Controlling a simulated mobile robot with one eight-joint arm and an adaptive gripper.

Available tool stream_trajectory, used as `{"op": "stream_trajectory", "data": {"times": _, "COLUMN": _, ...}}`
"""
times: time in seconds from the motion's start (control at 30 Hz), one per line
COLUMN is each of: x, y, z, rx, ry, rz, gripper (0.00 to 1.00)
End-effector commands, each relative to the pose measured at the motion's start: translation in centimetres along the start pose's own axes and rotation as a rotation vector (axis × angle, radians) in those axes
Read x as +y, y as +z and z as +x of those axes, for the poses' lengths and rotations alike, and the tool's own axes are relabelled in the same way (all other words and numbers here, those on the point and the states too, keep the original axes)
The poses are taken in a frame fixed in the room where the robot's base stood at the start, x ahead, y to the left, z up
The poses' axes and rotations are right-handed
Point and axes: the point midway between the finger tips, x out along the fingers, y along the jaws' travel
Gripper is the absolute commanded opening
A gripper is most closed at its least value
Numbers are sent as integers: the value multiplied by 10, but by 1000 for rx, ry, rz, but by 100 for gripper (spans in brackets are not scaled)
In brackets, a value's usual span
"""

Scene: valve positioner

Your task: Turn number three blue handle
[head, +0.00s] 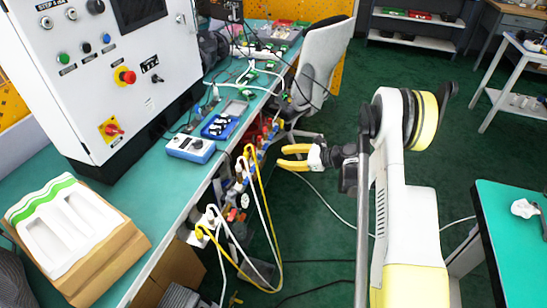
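A row of small valves and fittings with coloured parts (243,187) runs along the front edge of the green-topped bench (172,222). Small red and blue pieces show among them, but no numbers are readable. I cannot tell which piece is the number three blue handle. My gripper (281,157) has two yellow fingers pointing left, spread apart with nothing between them. It is in the air to the right of the valve row, apart from it.
Yellow and white hoses (258,190) loop below the bench edge near my gripper. A grey control cabinet (95,75) and a box with a white tray insert (72,228) stand on the bench. An office chair (318,65) is behind. Green floor to the right is mostly open.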

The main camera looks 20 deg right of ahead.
Motion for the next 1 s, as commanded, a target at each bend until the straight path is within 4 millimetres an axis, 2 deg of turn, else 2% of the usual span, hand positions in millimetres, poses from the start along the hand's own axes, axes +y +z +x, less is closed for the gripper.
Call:
{"op": "stream_trajectory", "data": {"times": 0.2, "x": 0, "y": 0, "z": -9, "rx": 0, "ry": 0, "rz": 0, "gripper": 31}}
{"op": "stream_trajectory", "data": {"times": 0.47, "x": -1, "y": 2, "z": -8, "rx": 0, "ry": 0, "rz": 0, "gripper": 31}}
{"op": "stream_trajectory", "data": {"times": 0.67, "x": -2, "y": 4, "z": 0, "rx": 0, "ry": 1, "rz": 0, "gripper": 31}}
{"op": "stream_trajectory", "data": {"times": 0.87, "x": 1, "y": -4, "z": 23, "rx": 0, "ry": 2, "rz": -1, "gripper": 31}}
{"op": "stream_trajectory", "data": {"times": 1.0, "x": 2, "y": -5, "z": 52, "rx": 0, "ry": 3, "rz": -1, "gripper": 31}}
